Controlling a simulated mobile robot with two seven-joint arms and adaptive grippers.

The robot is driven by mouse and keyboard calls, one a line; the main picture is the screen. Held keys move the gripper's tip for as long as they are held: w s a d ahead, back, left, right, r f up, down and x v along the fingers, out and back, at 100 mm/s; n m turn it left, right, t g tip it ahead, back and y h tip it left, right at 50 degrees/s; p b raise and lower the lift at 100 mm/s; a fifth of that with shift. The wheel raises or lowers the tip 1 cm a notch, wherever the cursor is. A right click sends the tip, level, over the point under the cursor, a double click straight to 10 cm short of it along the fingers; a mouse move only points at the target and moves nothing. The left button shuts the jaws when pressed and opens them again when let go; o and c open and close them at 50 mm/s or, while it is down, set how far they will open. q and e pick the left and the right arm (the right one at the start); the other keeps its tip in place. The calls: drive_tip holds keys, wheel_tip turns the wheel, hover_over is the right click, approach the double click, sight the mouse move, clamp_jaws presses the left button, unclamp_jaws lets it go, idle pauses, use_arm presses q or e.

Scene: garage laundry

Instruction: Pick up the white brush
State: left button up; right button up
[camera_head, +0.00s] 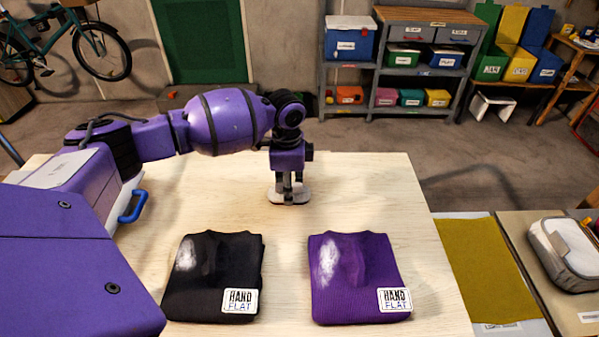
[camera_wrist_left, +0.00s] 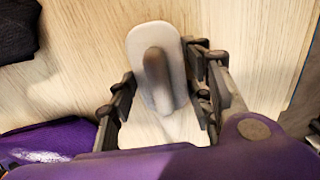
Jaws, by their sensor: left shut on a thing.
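The white brush (camera_head: 300,197) is at the back middle of the light wooden table (camera_head: 200,220). In the left wrist view the brush (camera_wrist_left: 143,40) is a pale rounded oval plate with a raised brownish-grey grip along its middle. My left gripper (camera_head: 288,186) points down over it, with its fingers (camera_wrist_left: 160,78) on either side of the raised grip, shut on it. The brush looks flat and at table level; I cannot tell whether it touches the table. My right gripper is not in view.
A folded black garment (camera_head: 208,278) and a folded purple garment (camera_head: 355,270) lie at the table's front, each with a label. A blue handle (camera_head: 132,206) shows at the left edge. The table right of the brush is clear. A yellow mat (camera_head: 480,265) lies beyond its right edge.

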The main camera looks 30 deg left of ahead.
use_arm(q)
drive_tip(key=shift+c, duration=1.4)
drive_tip(key=shift+r, duration=0.55)
wheel_tip(320, 180, up, 2)
drive_tip(key=shift+w+r, duration=0.1)
drive_tip(key=s+d+r+p, duration=0.2)
drive_tip(key=s+d+r, duration=0.4)
drive_tip(key=s+r, duration=0.3)
drive_tip(key=s, duration=0.3)
drive_tip(key=shift+s+r, duration=0.4)
